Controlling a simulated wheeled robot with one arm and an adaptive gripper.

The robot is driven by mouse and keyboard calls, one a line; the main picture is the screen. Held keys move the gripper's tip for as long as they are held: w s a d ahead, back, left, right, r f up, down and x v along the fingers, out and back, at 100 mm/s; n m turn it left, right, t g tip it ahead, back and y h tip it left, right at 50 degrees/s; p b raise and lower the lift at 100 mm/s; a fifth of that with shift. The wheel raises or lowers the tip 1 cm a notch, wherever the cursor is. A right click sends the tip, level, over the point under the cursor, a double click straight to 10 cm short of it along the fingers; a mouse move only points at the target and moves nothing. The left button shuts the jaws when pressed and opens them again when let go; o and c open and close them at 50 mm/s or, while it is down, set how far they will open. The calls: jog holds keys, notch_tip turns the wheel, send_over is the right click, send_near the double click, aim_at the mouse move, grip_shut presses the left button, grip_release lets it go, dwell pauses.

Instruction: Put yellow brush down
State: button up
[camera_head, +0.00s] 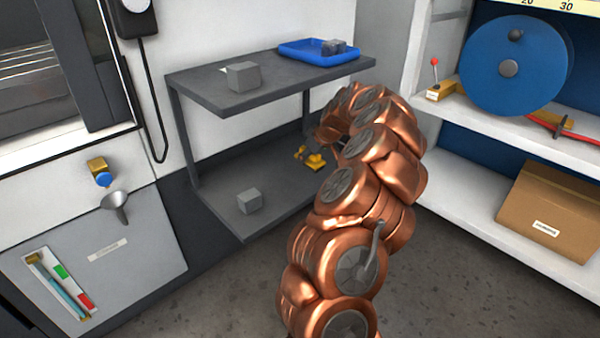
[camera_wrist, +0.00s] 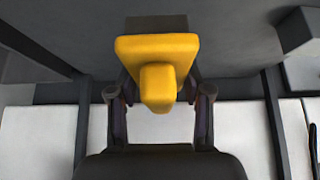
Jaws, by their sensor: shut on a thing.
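The yellow brush (camera_wrist: 157,48) is between the two dark fingers of my gripper (camera_wrist: 158,88) in the wrist view. My gripper is shut on it; its wide yellow part and a stubby knob face the camera. In the head view, yellow pieces (camera_head: 315,161) show just left of my copper arm, over the lower shelf (camera_head: 222,212). I cannot tell whether they are all one brush or whether it touches the shelf. My gripper is mostly hidden behind my arm in the head view.
A grey block (camera_head: 249,201) sits on the lower shelf at front left. The upper shelf (camera_head: 205,88), above, carries another grey block (camera_head: 243,76) and a blue tray (camera_head: 300,50). A white shelving unit (camera_head: 470,200) stands at right. The lower shelf has bare room between block and yellow pieces.

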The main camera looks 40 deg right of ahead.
aim_at(296, 174)
jog(key=shift+w, duration=1.55)
jog(key=shift+f+b, duration=1.4)
jog(key=shift+f, duration=1.75)
jog(key=shift+w+f, duration=0.2)
jog(key=shift+f, duration=0.1)
jog(key=shift+f+b, duration=0.15)
jog(key=shift+b, duration=0.15)
jog(key=o, duration=1.1)
